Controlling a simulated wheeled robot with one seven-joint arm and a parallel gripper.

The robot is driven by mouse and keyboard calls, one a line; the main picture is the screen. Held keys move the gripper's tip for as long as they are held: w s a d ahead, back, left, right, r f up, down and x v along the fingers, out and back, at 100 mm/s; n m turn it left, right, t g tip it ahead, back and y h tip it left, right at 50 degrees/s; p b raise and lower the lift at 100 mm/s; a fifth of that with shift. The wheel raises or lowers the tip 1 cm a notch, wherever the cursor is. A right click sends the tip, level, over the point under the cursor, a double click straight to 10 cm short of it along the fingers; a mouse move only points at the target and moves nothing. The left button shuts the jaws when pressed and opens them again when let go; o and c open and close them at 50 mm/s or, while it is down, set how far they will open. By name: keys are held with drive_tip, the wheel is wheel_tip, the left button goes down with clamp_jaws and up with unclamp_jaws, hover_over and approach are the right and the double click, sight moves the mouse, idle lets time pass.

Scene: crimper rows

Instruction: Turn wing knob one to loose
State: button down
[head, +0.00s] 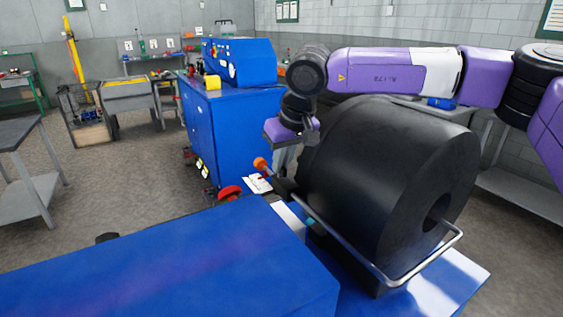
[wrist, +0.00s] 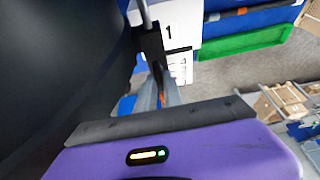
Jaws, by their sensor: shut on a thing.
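My gripper (head: 309,136) points down beside the large black drum in the head view. In the wrist view my gripper (wrist: 160,92) has its grey fingers close together around a dark narrow part beside a white plate marked 1. I take this dark part as wing knob one (wrist: 151,46). Its lower end is between the fingers, with a bit of orange showing there. A thin grey rod rises above it. The fingers hide much of the knob, so I cannot tell its turn angle. I cannot make out the knob in the head view.
The black drum (head: 385,170) stands close beside my gripper, with a bent metal bar (head: 350,247) along its front. An orange ball handle (head: 261,163) and a red knob (head: 230,193) are nearby. A blue cabinet (head: 230,130) stands behind.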

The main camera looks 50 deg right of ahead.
drive_tip(key=c, duration=1.5)
unclamp_jaws()
drive_tip(key=shift+r, duration=0.1)
drive_tip(key=b+v, duration=0.1)
drive_tip(key=v, duration=0.6)
drive_tip(key=shift+s+r, duration=0.2)
drive_tip(key=shift+r, duration=0.1)
